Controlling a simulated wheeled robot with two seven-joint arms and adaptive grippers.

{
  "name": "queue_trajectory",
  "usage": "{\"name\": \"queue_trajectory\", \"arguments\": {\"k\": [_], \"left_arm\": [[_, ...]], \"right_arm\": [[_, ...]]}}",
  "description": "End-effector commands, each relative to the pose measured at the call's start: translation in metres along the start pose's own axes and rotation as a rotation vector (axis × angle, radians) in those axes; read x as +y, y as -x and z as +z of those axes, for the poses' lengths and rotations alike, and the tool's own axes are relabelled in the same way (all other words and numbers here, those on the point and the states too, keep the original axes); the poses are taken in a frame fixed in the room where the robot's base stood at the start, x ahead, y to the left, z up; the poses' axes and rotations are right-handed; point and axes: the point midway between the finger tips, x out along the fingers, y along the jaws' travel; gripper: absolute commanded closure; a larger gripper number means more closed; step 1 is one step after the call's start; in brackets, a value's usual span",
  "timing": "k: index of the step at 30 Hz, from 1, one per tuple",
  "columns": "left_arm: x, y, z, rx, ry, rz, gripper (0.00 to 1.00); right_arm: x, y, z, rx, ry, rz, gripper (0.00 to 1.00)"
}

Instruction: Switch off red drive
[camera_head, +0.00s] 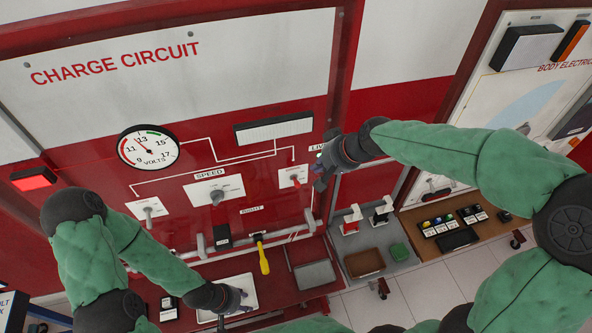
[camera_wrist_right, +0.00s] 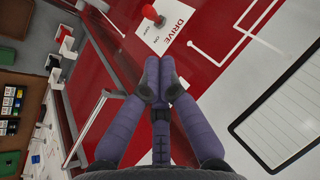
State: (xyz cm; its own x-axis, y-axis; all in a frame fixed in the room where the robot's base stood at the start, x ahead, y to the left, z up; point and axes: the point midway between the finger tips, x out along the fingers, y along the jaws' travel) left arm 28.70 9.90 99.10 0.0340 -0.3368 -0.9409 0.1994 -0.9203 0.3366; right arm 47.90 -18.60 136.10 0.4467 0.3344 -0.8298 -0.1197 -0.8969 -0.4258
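The red drive switch is a red knob (camera_wrist_right: 149,13) on a white plate marked DRIVE, with ON and OFF printed beside it. In the head view the plate (camera_head: 293,177) sits on the red panel, right of the speed plate. I cannot tell the knob's setting. My right gripper (camera_wrist_right: 159,68) has its fingertips together with nothing seen between them, apart from the knob in the picture. In the head view my right gripper (camera_head: 322,172) is just right of the plate. My left gripper (camera_head: 240,297) is low, over a pale tray; its fingers are too small to read.
The Charge Circuit board has a volts gauge (camera_head: 148,147), a speed knob (camera_head: 215,196) and a grey knob (camera_head: 148,211). Below are a rail, a yellow-handled screwdriver (camera_head: 262,257) and a grey tray (camera_head: 314,275). A lit red lamp (camera_head: 34,178) is at left.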

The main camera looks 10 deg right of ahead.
Motion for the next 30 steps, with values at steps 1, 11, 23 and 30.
{"name": "queue_trajectory", "arguments": {"k": [1,11,23,30], "left_arm": [[0.0,0.0,0.0,-0.001,0.0,0.0,0.6],[0.0,0.0,0.0,-0.001,0.0,0.0,0.6],[0.002,0.007,0.0,0.0,0.0,0.0,0.6],[0.003,0.009,0.0,0.0,0.0,0.0,0.6]], "right_arm": [[-0.001,0.001,0.0,0.001,0.0,-0.001,1.0],[0.0,-0.001,0.0,0.0,0.0,0.0,1.0],[0.0,-0.052,0.001,-0.006,-0.001,0.001,1.0],[0.0,-0.086,0.0,-0.002,0.001,0.001,1.0]]}}
